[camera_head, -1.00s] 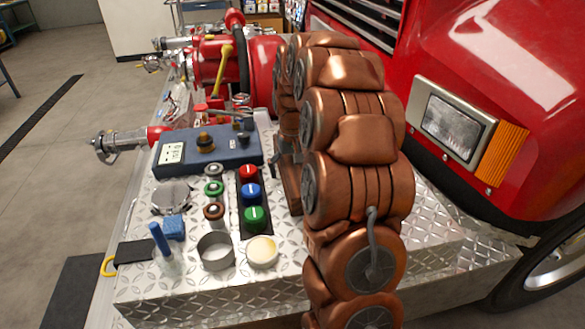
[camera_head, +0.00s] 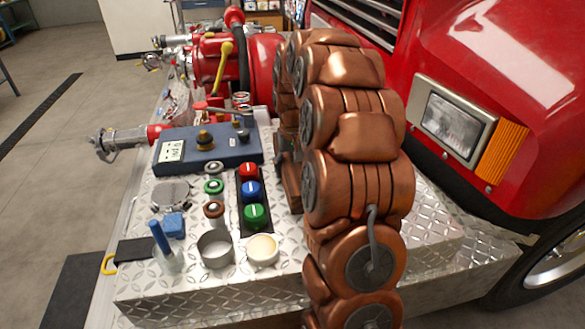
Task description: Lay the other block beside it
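A small blue block (camera_head: 174,225) lies on the diamond-plate bumper deck (camera_head: 190,290), next to a blue-handled brush in a clear holder (camera_head: 163,250). I see no second block that I can tell for sure. My copper-coloured arm stands in front of the right part of the deck and hides what lies behind it. My gripper is behind the arm; only a dark part near the arm's left edge shows, so its fingers and anything in them are hidden.
A blue gauge box (camera_head: 207,148) stands at the back. Red, blue and green knobs (camera_head: 251,190) sit on a black strip. A metal ring (camera_head: 215,250), a cream-topped round tin (camera_head: 262,251), a round plate (camera_head: 171,196) and a black pad (camera_head: 135,249) lie nearer. The red truck body (camera_head: 480,80) bounds the right.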

